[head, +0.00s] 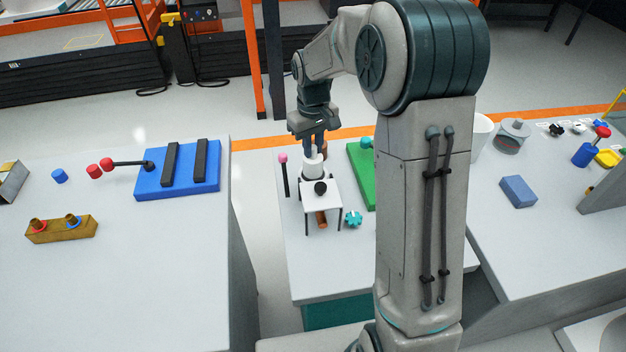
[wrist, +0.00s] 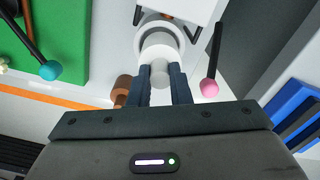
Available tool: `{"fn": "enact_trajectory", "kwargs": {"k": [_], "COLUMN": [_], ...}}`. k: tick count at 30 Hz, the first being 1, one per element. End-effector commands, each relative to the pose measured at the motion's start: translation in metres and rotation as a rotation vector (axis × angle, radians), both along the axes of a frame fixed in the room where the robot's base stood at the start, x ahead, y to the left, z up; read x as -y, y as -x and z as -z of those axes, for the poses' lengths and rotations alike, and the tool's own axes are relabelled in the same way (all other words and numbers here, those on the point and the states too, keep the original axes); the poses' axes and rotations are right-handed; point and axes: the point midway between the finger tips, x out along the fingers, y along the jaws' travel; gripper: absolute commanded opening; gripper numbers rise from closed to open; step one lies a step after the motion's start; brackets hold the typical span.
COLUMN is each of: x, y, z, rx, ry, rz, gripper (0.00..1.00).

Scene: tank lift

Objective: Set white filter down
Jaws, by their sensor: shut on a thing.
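The white filter (head: 314,166) is a short white cylinder at the middle table, just behind a small white stand (head: 318,200). My gripper (head: 314,151) reaches down from above and is shut on the filter's narrow top. In the wrist view the two dark fingers (wrist: 160,75) grip this narrow pale knob, with the wider round white filter body (wrist: 160,40) beyond it. The stand shows at the wrist view's top edge (wrist: 190,8). The filter's underside is hidden, and I cannot tell whether it touches anything below.
A pink-tipped black rod (head: 285,175) stands close to the left of my gripper. A green board (head: 361,175) lies to its right. The table's front (head: 325,270) is clear.

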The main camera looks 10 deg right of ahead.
Motion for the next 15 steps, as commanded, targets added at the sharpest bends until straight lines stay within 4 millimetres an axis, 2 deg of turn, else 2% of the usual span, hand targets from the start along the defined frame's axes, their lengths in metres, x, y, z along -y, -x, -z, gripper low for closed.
{"fn": "enact_trajectory", "kwargs": {"k": [4, 11, 15], "x": [0.0, 0.0, 0.0], "y": [0.0, 0.0, 0.0], "z": [0.026, 0.045, 0.066], "rx": [-0.004, -0.003, -0.005], "ry": [0.0, 0.001, 0.001], "rz": [0.0, -0.001, -0.001], "gripper": [0.0, 0.0, 0.0]}}
